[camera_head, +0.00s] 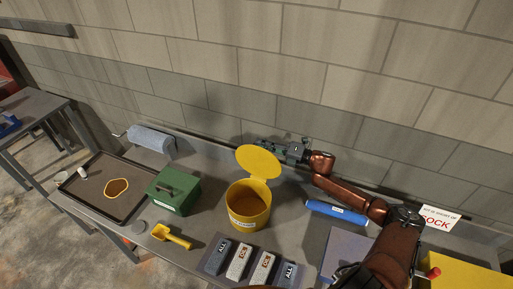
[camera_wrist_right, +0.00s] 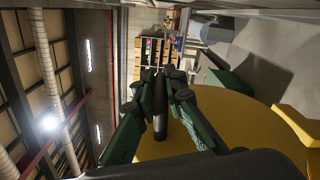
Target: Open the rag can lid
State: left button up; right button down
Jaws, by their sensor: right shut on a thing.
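The yellow rag can (camera_head: 248,212) stands on the bench with its mouth showing. Its round yellow lid (camera_head: 257,161) is swung up and tilted back at the can's rear edge. My right gripper (camera_head: 272,146) is behind the lid's upper edge, partly hidden by it. In the right wrist view the gripper's fingers (camera_wrist_right: 165,88) close around a dark rod-like part at the lid, and the yellow lid (camera_wrist_right: 235,115) fills the right side. My left gripper is not in view.
A green box (camera_head: 173,191), a tray (camera_head: 82,196) and a yellow scoop (camera_head: 171,236) lie left of the can. Several labelled blocks (camera_head: 240,262) sit in front. A blue roll (camera_head: 337,212) lies right, under my right arm. A block wall rises close behind.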

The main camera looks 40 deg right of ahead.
jog(key=shift+d+f, duration=0.1)
jog(key=shift+f, duration=0.05)
jog(key=c, duration=2.4)
grip_release()
jog(key=o, duration=0.4)
jog(key=shift+c, duration=0.2)
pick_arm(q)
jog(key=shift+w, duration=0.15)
pick_arm(e)
jog(key=shift+s, duration=0.1)
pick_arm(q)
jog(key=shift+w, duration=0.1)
pick_arm(e)
jog(key=v, duration=1.1)
jog(key=shift+s+d, duration=0.2)
jog(key=shift+s, duration=0.15)
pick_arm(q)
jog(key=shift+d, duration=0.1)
